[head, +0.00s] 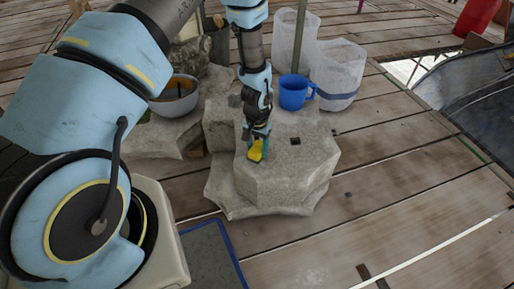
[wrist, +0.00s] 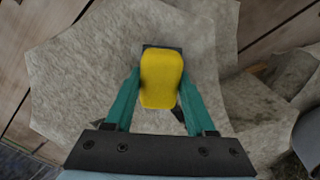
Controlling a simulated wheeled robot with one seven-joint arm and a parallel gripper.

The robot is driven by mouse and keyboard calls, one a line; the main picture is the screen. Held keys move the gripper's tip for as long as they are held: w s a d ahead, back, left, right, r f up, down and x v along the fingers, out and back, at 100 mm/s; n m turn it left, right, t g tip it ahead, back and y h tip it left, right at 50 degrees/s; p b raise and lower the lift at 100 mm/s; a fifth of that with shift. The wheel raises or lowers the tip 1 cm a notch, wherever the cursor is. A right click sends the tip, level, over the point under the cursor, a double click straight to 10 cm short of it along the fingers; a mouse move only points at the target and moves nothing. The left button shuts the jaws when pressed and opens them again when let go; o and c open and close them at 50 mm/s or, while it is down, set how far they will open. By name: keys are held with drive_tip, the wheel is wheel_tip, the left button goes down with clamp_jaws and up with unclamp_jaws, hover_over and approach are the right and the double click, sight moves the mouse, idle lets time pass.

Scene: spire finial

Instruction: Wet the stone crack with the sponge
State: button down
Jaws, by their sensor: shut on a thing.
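My gripper (head: 258,140) is shut on a yellow sponge (head: 255,151), low over the near part of the pale stone block (head: 298,173). In the wrist view the sponge (wrist: 161,80) sits between the two teal fingers, above the grey stone (wrist: 90,75). I cannot tell whether the sponge touches the stone. A small dark square (head: 295,141) is on the stone top, right of the gripper. In the wrist view a dark patch (wrist: 178,117) shows beside the sponge, partly hidden; I cannot tell if it is the crack.
A blue mug (head: 293,92) stands behind on the stone, by white sacks (head: 336,72). A bowl (head: 176,96) stands at the left. A blue-edged mat (head: 212,255) lies in front. Plank floor (head: 400,180) is mostly clear at the right.

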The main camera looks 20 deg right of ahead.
sight(257, 147)
drive_tip(key=shift+r+p, duration=2.7)
drive_tip(key=shift+r, duration=0.9)
